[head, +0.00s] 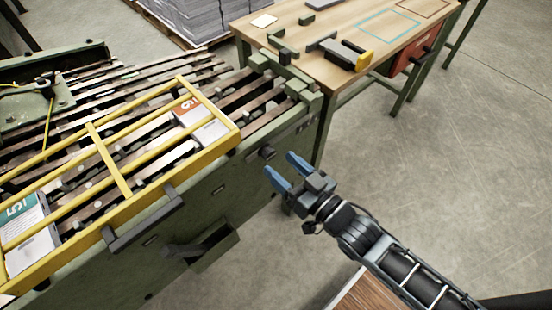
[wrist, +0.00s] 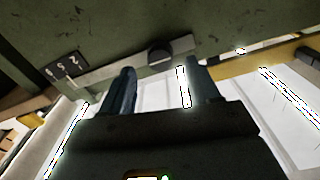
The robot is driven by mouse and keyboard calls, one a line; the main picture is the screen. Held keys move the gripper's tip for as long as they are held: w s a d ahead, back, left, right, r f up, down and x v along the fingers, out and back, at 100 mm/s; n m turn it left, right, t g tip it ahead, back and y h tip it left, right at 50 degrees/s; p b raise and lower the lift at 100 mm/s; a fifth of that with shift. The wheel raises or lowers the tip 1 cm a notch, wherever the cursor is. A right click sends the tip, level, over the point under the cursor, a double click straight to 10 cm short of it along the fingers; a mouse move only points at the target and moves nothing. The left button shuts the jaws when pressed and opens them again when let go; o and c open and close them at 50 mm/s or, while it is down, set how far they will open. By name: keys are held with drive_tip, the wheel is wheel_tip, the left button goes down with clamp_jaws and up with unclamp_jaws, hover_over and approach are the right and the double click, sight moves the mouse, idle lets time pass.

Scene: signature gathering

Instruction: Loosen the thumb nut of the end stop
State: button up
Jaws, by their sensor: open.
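A dark round knob, which looks like the thumb nut (wrist: 160,52), sits on a grey bar, apparently part of the end stop (wrist: 104,71), against a green panel in the wrist view. In the head view a small dark knob (head: 267,152) shows on the green machine's side, just left of my gripper. My gripper (head: 280,164) has blue fingers spread apart with nothing between them, pointing toward that side. In the wrist view the fingers of my gripper (wrist: 160,70) lie left and right of the knob, in front of it. Contact cannot be told.
A yellow guard frame (head: 108,165) with a dark handle (head: 143,222) lies over the machine's rails. A wooden workbench (head: 345,22) stands behind. A black numbered plate (wrist: 66,66) is left of the bar. Open floor (head: 450,160) lies to the right.

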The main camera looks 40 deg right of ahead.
sight(271, 157)
drive_tip(key=shift+w, duration=1.55)
drive_tip(key=c, duration=1)
